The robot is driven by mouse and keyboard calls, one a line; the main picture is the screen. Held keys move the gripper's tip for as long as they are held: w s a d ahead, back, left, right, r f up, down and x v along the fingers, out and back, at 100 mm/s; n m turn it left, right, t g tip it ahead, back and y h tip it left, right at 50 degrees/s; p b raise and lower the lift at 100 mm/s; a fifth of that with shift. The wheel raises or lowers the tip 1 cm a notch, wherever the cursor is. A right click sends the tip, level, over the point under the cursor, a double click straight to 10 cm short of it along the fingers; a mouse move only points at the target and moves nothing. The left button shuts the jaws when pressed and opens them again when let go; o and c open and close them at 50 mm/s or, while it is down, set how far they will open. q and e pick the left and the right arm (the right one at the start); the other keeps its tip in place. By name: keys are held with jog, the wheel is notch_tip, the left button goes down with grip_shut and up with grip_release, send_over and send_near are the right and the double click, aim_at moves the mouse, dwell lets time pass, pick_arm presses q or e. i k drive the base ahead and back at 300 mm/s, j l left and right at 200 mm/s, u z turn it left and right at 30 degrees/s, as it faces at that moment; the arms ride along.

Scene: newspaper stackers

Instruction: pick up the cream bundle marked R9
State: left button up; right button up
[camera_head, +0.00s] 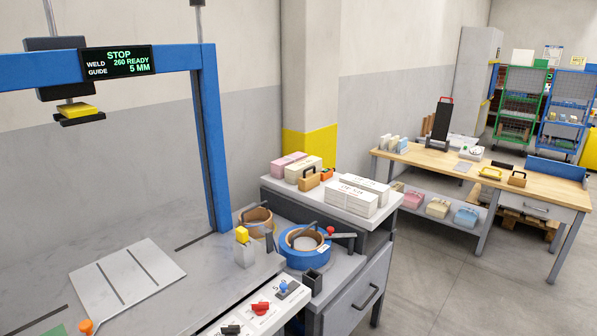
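A cream bundle (438,208) sits on the lower shelf of the wooden-topped bench, between a pink bundle (413,200) and a blue bundle (466,217). Another cream block (302,169) with a dark strap or handle lies on the grey cabinet, beside a pink block (286,162). The lettering on these bundles is too small to read, so I cannot tell which one is marked R9. Neither of my grippers is in view.
The grey cabinet top (279,187) also bears white printed stacks (352,196). Nearer are a blue strapping roll (304,249) and a blue-framed machine (208,140). The wooden bench (540,187) stands at right. The grey floor (450,285) before it is clear.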

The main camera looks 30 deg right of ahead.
aim_at(292, 172)
jog(key=i+l+z, duration=0.2)
jog(key=l, duration=0.15)
jog(key=l+z, duration=0.15)
jog(key=l, duration=0.2)
jog(key=i+l+z, duration=0.4)
jog(key=l, duration=0.2)
jog(key=i+l+z, duration=0.25)
jog(key=l+z, duration=0.2)
jog(key=i+l+z, duration=0.25)
jog(key=z, duration=0.15)
jog(key=i+l+z, duration=0.35)
jog(key=i, duration=0.25)
jog(key=i+z, duration=0.35)
jog(key=i, duration=0.2)
jog(key=i+u, duration=0.15)
jog(key=i, duration=0.5)
jog(key=i+l+u, duration=0.15)
jog(key=i, duration=0.55)
jog(key=i+u, duration=0.25)
jog(key=u, duration=0.15)
jog(key=i+l+u, duration=0.15)
jog(key=u, duration=0.25)
jog(key=i+l+u, duration=0.2)
jog(key=u, duration=0.2)
jog(key=i+u, duration=0.15)
jog(key=u, duration=0.3)
jog(key=i+l+u, duration=0.15)
jog(key=u, duration=0.3)
jog(key=i+l+u, duration=0.1)
jog(key=u, duration=0.4)
